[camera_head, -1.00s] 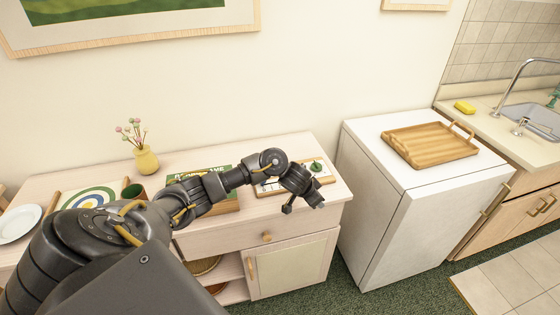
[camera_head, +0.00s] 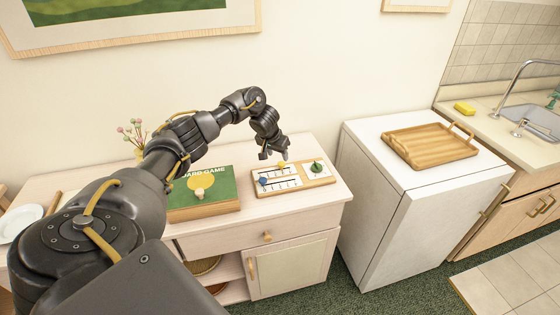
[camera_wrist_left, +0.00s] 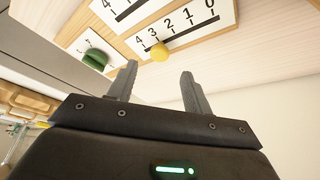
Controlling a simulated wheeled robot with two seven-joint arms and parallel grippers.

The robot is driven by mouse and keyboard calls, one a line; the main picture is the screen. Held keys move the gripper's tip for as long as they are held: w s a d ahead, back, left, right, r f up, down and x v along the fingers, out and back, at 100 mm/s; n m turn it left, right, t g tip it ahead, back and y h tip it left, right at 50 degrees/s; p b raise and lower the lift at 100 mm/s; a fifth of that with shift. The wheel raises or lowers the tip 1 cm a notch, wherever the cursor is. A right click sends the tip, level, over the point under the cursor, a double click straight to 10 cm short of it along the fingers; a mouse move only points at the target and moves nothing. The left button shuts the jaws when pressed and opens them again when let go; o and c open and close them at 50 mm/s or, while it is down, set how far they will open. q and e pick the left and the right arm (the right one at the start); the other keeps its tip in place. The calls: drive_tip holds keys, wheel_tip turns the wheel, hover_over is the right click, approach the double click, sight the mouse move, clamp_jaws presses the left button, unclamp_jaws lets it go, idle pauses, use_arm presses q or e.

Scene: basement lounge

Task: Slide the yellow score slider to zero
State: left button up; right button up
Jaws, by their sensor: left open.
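The score board (camera_head: 290,187) lies on the cabinet top, a pale panel in a wooden frame. Its yellow slider knob (camera_head: 282,164) is at the far edge of the score panel, just by my left gripper (camera_head: 273,155). In the left wrist view the yellow knob (camera_wrist_left: 160,52) sits on a dark slot near the 3 and 4 marks, away from the 0. My left gripper (camera_wrist_left: 158,85) is open and empty there, its fingertips apart from the knob. A blue knob (camera_head: 263,181) is on the nearer slot. My right gripper is out of view.
A green knob (camera_head: 317,167) stands on the board's right part. A flower vase (camera_head: 139,153) is partly behind my arm. A white cabinet with a wooden tray (camera_head: 430,150) stands to the right.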

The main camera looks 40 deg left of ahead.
sight(281, 163)
use_arm(q)
drive_tip(key=x, duration=0.5)
drive_tip(key=shift+w+f, duration=0.15)
drive_tip(key=shift+f, duration=0.15)
drive_tip(key=shift+c, duration=0.3)
clamp_jaws()
